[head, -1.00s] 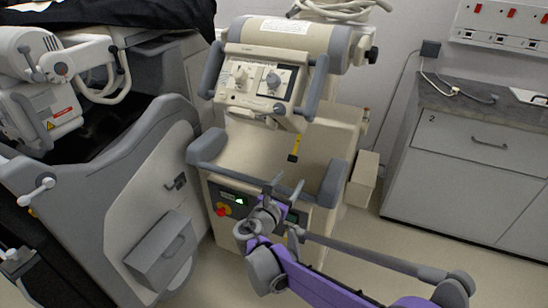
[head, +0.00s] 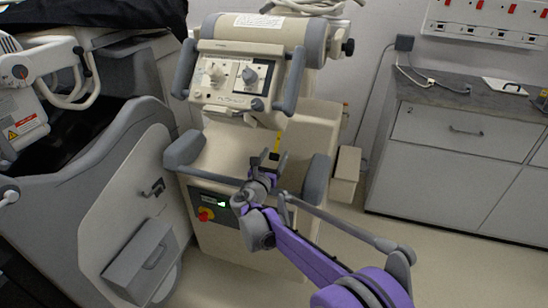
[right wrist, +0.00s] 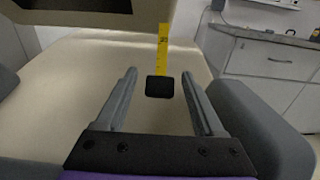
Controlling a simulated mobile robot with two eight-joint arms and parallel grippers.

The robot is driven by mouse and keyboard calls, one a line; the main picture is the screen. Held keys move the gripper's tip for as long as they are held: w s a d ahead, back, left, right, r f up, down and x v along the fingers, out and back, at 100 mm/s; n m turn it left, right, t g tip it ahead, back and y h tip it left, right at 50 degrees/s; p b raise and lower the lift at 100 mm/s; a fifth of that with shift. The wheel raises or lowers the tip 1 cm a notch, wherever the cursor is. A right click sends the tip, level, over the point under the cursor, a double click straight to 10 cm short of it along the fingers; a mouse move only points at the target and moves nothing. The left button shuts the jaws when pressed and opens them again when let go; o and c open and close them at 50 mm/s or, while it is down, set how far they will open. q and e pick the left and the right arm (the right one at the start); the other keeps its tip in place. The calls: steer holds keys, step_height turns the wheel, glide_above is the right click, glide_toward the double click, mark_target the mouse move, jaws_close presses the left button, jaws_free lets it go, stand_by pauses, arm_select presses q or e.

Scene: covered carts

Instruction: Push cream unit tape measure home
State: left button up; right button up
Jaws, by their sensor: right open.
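The tape measure shows in the head view as a thin yellow strip (head: 277,141) under the control panel of the cream unit (head: 222,150). In the right wrist view the black end piece appears between the open fingers of my right gripper (right wrist: 158,74); contact cannot be told. My left gripper is not in view.
Grey bumpers (head: 185,148) flank the unit's sloping cream front. A small cream box (head: 346,172) is at its right side. A grey cabinet (head: 450,165) stands at the right wall. A large grey machine (head: 110,190) stands close on the left. Floor shows between unit and cabinet.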

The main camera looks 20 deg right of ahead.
jaws_close()
stand_by(0.3)
stand_by(1.1)
